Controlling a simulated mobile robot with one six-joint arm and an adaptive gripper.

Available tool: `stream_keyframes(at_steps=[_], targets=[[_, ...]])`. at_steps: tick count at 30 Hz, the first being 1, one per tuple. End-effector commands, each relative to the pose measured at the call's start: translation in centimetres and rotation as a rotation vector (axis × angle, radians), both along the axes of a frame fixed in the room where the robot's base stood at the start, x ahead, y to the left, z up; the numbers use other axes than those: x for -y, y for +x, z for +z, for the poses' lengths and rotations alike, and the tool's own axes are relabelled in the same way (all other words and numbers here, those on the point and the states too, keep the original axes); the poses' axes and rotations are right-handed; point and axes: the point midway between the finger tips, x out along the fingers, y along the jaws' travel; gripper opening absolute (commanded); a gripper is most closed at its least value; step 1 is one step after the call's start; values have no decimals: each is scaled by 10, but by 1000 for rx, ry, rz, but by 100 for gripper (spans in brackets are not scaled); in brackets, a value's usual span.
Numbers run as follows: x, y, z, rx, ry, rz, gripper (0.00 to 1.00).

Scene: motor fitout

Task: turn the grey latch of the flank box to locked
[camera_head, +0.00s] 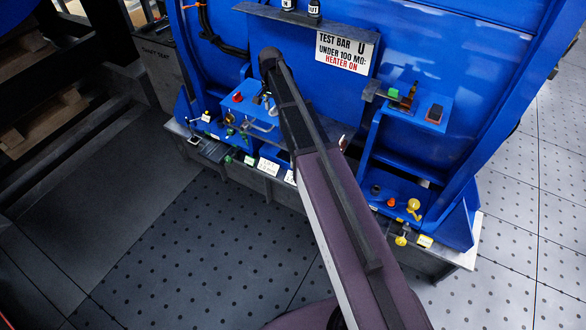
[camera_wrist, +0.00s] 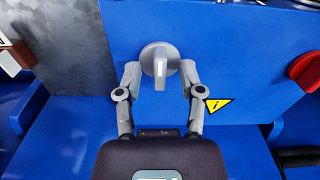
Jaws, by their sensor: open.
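The grey latch (camera_wrist: 160,62) is a round knob with a handle and a pale line on it, on a blue panel of the flank box (camera_wrist: 225,35). In the wrist view its handle points straight down. My gripper (camera_wrist: 160,76) is open, with one finger on each side of the latch. I cannot tell whether either finger touches it.
A yellow warning triangle (camera_wrist: 217,105) is right of the latch. A red knob (camera_wrist: 305,70) sits at the right edge. In the head view, a sign (camera_head: 346,50) hangs on the blue machine, and shelves (camera_head: 415,108) with small parts flank my arm.

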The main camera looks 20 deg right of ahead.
Motion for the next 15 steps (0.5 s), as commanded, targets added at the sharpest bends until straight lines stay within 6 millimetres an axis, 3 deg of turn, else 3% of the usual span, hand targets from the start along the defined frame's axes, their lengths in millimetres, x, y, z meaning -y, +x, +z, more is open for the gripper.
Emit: stream_keyframes(at_steps=[15], targets=[[0, 0, 0, 0, 0, 323, 50]])
